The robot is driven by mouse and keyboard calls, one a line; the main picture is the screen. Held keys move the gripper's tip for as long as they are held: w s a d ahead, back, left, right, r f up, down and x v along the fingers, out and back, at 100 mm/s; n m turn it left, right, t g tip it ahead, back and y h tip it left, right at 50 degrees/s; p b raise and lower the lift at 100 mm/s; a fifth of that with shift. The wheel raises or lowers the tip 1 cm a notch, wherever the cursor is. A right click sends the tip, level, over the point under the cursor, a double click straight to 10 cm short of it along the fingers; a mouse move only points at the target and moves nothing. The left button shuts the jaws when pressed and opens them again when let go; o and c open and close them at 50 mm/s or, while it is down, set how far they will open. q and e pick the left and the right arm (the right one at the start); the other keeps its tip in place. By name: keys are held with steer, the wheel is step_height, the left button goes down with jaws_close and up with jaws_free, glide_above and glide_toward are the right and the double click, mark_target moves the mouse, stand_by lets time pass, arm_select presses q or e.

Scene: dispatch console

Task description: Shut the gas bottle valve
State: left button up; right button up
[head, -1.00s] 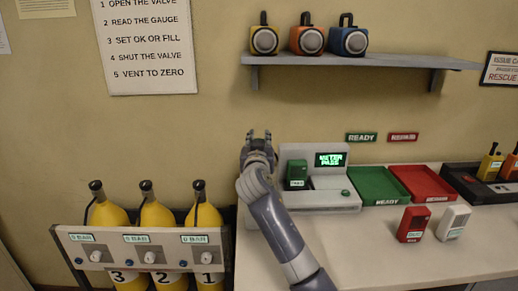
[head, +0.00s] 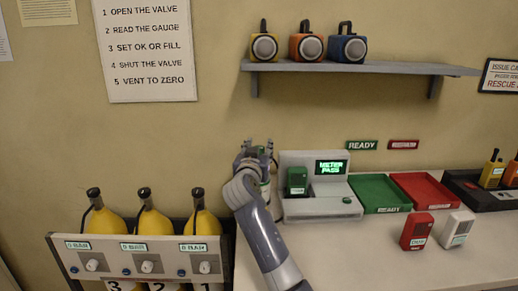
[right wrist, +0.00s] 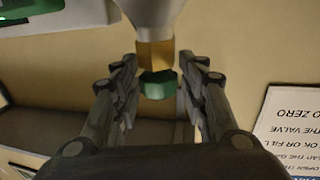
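A pale gas bottle (right wrist: 152,14) with a brass collar (right wrist: 154,54) and a green valve knob (right wrist: 158,85) shows in the right wrist view, which is upside down. My right gripper (right wrist: 158,75) is open, with one finger on each side of the knob. The gaps are narrow, and I cannot tell whether either finger touches. In the head view my right gripper (head: 257,148) is left of the meter (head: 318,208), and my arm hides most of the bottle. The meter's screen reads METER PASS. My left gripper is not in view.
A rack (head: 115,268) with several yellow cylinders stands at lower left. A green tray (head: 380,192) and a red tray (head: 424,190) lie right of the meter. A red device (head: 416,231) and a white device (head: 456,229) stand in front.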

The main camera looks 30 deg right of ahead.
steer(key=shift+r, duration=0.15)
steer(key=v, duration=1.2)
